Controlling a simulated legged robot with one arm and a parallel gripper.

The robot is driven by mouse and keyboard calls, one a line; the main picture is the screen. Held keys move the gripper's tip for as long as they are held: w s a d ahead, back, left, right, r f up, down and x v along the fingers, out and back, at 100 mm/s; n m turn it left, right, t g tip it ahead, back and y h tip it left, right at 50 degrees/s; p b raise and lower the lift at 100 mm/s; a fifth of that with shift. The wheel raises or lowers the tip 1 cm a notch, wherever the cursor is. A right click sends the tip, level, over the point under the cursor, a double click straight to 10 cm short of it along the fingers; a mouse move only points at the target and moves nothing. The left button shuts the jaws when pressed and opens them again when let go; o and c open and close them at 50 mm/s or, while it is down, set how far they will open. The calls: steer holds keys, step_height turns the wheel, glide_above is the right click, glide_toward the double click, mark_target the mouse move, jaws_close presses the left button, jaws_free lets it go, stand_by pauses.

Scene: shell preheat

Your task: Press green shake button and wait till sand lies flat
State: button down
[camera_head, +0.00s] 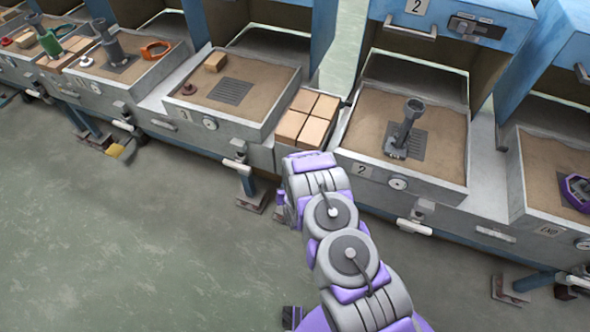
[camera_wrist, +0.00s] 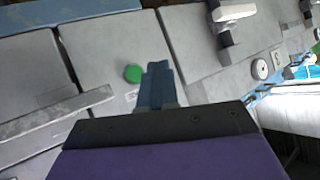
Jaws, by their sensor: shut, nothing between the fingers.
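The green button (camera_wrist: 133,73) shows in the wrist view as a round green disc on a grey panel. My gripper (camera_wrist: 159,70) is shut and empty, its blue-grey fingertips just right of the button in the picture. I cannot tell whether they touch the panel. The head view shows my purple and grey arm, but the fingertips and the button are hidden there. The sand (camera_head: 372,112) in the tray marked 2 (camera_head: 405,183) has a grey tool standing on a grate. Sand (camera_head: 266,82) also lies in the tray to its left, with a grate and a block.
Tan blocks (camera_head: 306,116) sit in a box between the two trays. A tray with a purple item (camera_head: 578,188) stands at the right. More trays with tools stand at the far left. Handles and legs jut from the bench front. The green floor before it is clear.

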steer(key=w+d+f, duration=0.2)
steer(key=w, duration=0.5)
steer(key=shift+w+d+f+t+b, duration=0.15)
steer(key=shift+d+f+t+b, duration=0.15)
steer(key=shift+b, duration=0.1)
stand_by(0.6)
steer(key=shift+a, duration=0.25)
steer(key=shift+d, duration=0.2)
steer(key=shift+a, duration=0.15)
stand_by(0.4)
steer(key=shift+w, duration=0.15)
stand_by(0.8)
steer(key=shift+w+d+r, duration=0.1)
steer(key=shift+w+d, duration=0.1)
